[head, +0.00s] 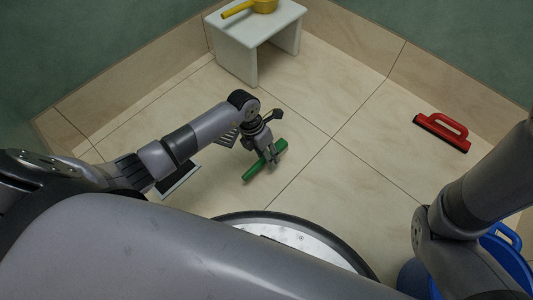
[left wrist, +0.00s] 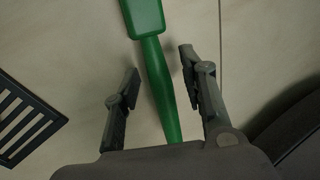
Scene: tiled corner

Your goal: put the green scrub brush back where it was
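The green scrub brush (head: 252,172) lies on the tiled floor in the head view, left of the middle. My left gripper (head: 269,158) is over it and hides part of it. In the left wrist view the brush's handle (left wrist: 159,85) runs between the two fingers of my left gripper (left wrist: 160,72), with its wider head at the top edge. The fingers are apart, with a gap visible on both sides of the handle. Part of my right arm shows at the right of the head view; its gripper is out of view.
A dark slotted grate (head: 228,138) is beside the left arm; it also shows in the left wrist view (left wrist: 22,122). A white stool (head: 238,45) bears a yellow scoop (head: 262,6). A red-handled tool (head: 442,132) lies at right. A blue bucket (head: 508,248) stands lower right. The middle floor is clear.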

